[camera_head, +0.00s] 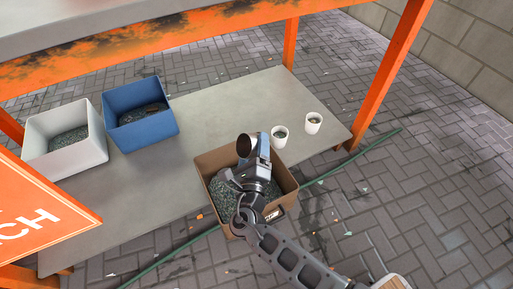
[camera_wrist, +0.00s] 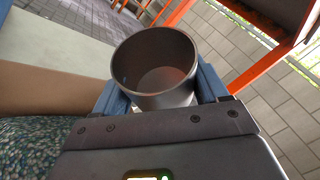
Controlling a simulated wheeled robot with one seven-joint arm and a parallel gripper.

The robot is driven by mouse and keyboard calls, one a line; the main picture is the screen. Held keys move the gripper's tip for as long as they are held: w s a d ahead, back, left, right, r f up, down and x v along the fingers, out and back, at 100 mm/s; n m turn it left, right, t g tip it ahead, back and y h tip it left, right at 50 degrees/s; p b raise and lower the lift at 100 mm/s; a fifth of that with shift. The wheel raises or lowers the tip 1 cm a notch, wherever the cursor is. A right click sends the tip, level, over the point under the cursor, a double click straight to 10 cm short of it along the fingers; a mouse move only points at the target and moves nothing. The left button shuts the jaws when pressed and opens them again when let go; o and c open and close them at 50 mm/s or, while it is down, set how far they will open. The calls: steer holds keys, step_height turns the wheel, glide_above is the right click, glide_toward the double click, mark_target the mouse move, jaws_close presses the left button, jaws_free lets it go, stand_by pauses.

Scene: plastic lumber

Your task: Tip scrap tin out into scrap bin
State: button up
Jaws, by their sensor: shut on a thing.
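My gripper (camera_wrist: 163,95) is shut on a grey metal tin (camera_wrist: 158,70), one finger on each side of it. In the wrist view I look into its round mouth; the inside shows a bare, dull bottom with no scrap that I can make out. In the head view the tin (camera_head: 262,146) is above the far side of a brown bin (camera_head: 286,179), its dark mouth visible; its exact tilt is hard to tell. The brown bin holds grey-green granules and has a label on its front; my arm hides part of it. The granules also show in the wrist view.
A white bin (camera_head: 98,130) with granules and a blue bin (camera_head: 158,128) stand on the grey low shelf (camera_head: 215,110) to the left. Two small white cups (camera_head: 313,124) stand to the right. Orange posts (camera_head: 290,42) and an orange sign (camera_head: 35,215) flank the space.

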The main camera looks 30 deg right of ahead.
steer(key=r+m+g+p, duration=0.1)
steer(key=m+p, duration=0.1)
steer(key=r+m+g+y+p, duration=0.1)
steer(key=m+p, duration=0.1)
steer(key=d+r+m+y+p, duration=0.1)
steer(key=r+p, duration=0.1)
steer(key=shift+r+m+g+p, duration=0.1)
steer(key=shift+m+g+p, duration=0.3)
steer(key=m+y+p, duration=0.1)
steer(key=p, duration=0.1)
steer(key=m+y+p, duration=0.1)
steer(key=p, duration=0.2)
steer(key=shift+d+r+g, duration=0.4)
steer(key=shift+d+f+m+p, duration=0.1)
steer(key=shift+m+p, duration=0.3)
steer(key=shift+p, duration=0.05)
steer(key=shift+y, duration=0.4)
step_height(320, 180, up, 21)
steer(key=a+y, duration=0.1)
steer(key=s+f+n+t+y+p, duration=0.1)
steer(key=s+f+n+y+p, duration=0.2)
steer(key=s+p, duration=0.4)
steer(key=shift+n+y+p, duration=0.5)
steer(key=shift+n+p, duration=0.2)
steer(key=shift+p, duration=2.1)
